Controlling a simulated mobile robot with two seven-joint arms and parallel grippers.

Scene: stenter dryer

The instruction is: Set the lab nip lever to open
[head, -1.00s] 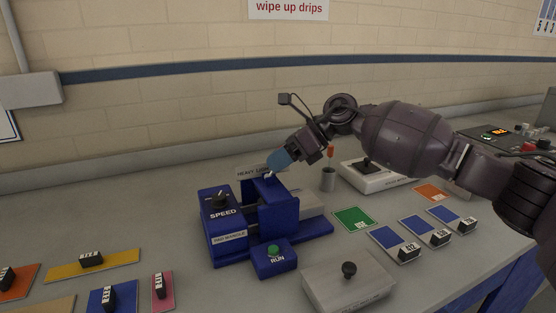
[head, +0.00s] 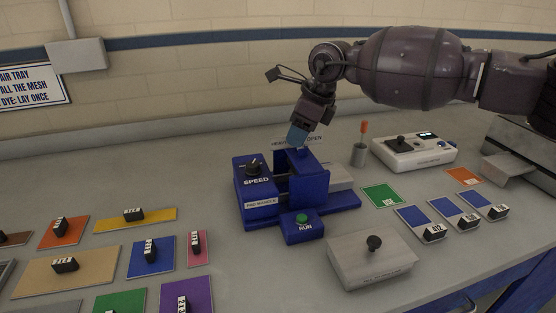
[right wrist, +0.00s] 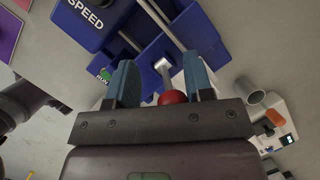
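The lab nip (head: 258,205) is a blue machine on the bench, with a SPEED knob, a green RUN button and a label at the back, partly hidden, reading HEAVY and OPEN. Its lever (right wrist: 163,68) shows in the right wrist view as a metal arm with a red ball knob (right wrist: 172,97). My right gripper (head: 298,137) points down at the top back of the nip. In the right wrist view its two blue fingers (right wrist: 160,82) stand apart, with the red knob between them and a visible gap on the left. The gripper hides the lever in the head view.
A grey box with a black knob (head: 372,262) stands at the front right of the nip. A cup with an orange-tipped tool (head: 359,153) and a white instrument (head: 415,153) stand to its right. Coloured cards with black labelled blocks (head: 150,256) lie on the left.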

